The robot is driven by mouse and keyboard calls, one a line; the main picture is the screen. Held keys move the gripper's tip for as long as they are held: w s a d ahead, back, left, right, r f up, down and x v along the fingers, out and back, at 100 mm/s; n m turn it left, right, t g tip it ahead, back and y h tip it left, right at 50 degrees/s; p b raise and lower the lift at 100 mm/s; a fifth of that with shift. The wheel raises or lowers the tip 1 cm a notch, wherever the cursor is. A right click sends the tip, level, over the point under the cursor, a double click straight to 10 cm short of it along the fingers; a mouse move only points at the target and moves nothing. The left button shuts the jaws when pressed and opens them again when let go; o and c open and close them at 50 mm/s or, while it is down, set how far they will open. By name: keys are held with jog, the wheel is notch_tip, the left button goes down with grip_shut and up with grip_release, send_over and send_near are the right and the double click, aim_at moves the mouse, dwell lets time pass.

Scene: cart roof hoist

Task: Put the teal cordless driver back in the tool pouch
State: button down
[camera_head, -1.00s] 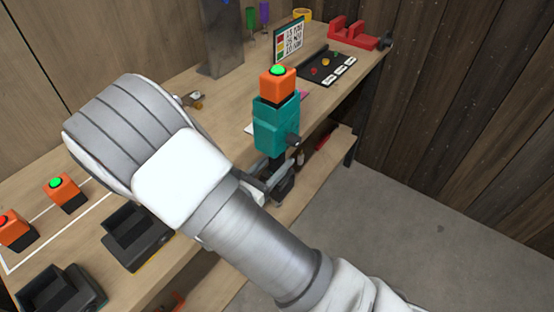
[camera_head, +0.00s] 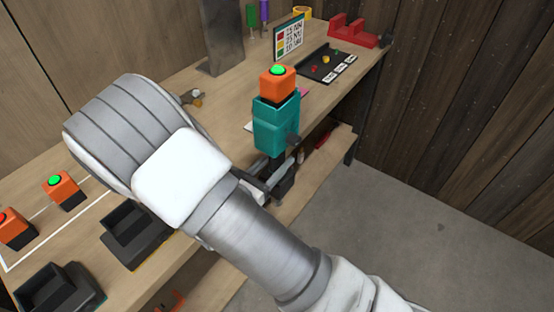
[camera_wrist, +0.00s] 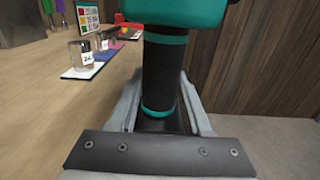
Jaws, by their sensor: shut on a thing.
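My forearm partly hides the gripper. In the wrist view, the black handle (camera_wrist: 161,75) with teal bands stands between the fingers of my gripper (camera_wrist: 165,110). The teal body cuts off the view above it. I cannot make out the tool pouch for certain.
The wooden bench (camera_head: 225,100) runs to the far right. Two dark holders (camera_head: 135,235) (camera_head: 60,290) and two orange blocks (camera_head: 62,190) (camera_head: 14,228) are at left. A grey upright plate (camera_head: 224,38), a chart (camera_head: 289,38) and a red vise (camera_head: 350,31) stand farther back. The floor at right is clear.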

jog(key=shift+f, duration=0.25)
jog(key=shift+c, duration=1.5)
grip_release()
jog(key=shift+o, duration=0.2)
jog(key=shift+f, duration=0.1)
jog(key=shift+f, duration=0.1)
jog(key=shift+s, duration=0.1)
jog(key=v, duration=1.7)
jog(key=shift+s+a, duration=0.1)
